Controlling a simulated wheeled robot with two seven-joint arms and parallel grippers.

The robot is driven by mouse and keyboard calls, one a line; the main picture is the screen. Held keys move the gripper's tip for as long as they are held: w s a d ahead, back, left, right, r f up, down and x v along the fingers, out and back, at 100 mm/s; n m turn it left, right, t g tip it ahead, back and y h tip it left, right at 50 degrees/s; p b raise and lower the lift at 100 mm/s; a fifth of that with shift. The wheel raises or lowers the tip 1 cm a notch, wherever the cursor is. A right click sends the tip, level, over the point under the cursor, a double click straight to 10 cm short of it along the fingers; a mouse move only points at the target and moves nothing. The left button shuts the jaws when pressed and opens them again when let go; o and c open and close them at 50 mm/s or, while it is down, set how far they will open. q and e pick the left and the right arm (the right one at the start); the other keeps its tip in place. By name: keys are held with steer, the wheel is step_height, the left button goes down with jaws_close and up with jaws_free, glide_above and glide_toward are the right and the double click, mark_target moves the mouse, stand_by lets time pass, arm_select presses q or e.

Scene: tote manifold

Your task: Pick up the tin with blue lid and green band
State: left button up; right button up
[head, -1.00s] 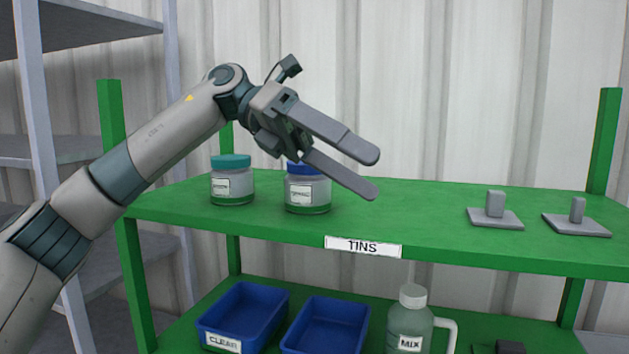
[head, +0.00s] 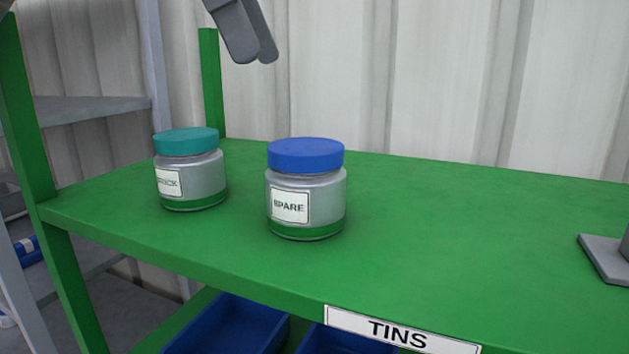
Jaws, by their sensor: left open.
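The tin with blue lid and green band (head: 307,188) stands upright on the green shelf, near the middle of the head view. Its label reads SPARE. A second tin with a teal lid and green band (head: 190,170) stands to its left, a small gap apart. My left gripper (head: 252,57) shows only by its fingers at the top edge, above and behind the tins in the picture. It is open, empty and apart from both tins. The rest of the left arm is out of frame. My right gripper is not in view.
The green shelf (head: 440,240) is clear to the right of the tins, up to a grey stand (head: 606,258) at the right edge. A TINS label (head: 400,332) is on the front edge. Blue bins (head: 228,325) sit below. A green post (head: 40,170) rises at left.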

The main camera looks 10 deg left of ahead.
mark_target(298, 143)
arm_select(q)
steer(key=shift+s+a+r, duration=0.1)
steer(key=shift+s, duration=0.05)
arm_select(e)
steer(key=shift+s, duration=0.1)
arm_select(q)
steer(key=x, duration=1.1)
steer(key=shift+f, duration=0.3)
steer(key=shift+d+f, duration=0.2)
steer(key=shift+f, duration=0.1)
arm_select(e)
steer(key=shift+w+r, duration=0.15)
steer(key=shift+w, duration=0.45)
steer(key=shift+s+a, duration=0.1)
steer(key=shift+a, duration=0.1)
